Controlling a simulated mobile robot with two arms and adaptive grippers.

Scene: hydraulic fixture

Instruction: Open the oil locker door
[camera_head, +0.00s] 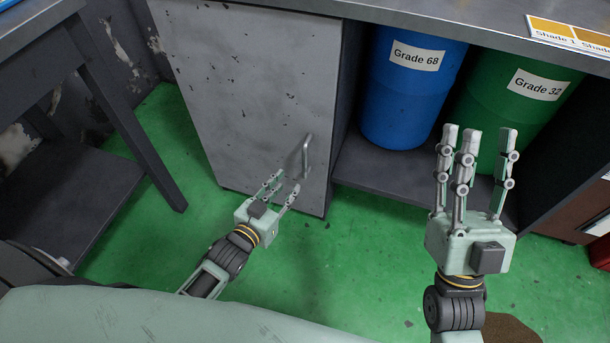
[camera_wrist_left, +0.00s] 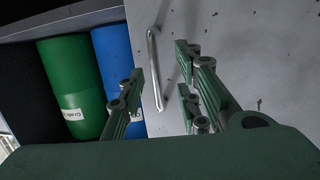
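The oil locker door (camera_head: 250,85) is a worn grey panel under the counter, and it looks shut. Its metal bar handle (camera_head: 306,156) is near the door's right edge. My left gripper (camera_head: 281,187) is open just below and left of the handle in the head view. In the left wrist view the handle (camera_wrist_left: 154,68) stands between the spread fingers of the left gripper (camera_wrist_left: 163,95), ahead of them; I cannot tell whether they touch it. My right gripper (camera_head: 474,145) is open and empty, raised in front of the open shelf.
A blue Grade 68 barrel (camera_head: 409,90) and a green Grade 32 barrel (camera_head: 515,100) stand on the open shelf right of the door. A dark table (camera_head: 75,185) stands at the left. Green floor (camera_head: 350,270) is clear before the door.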

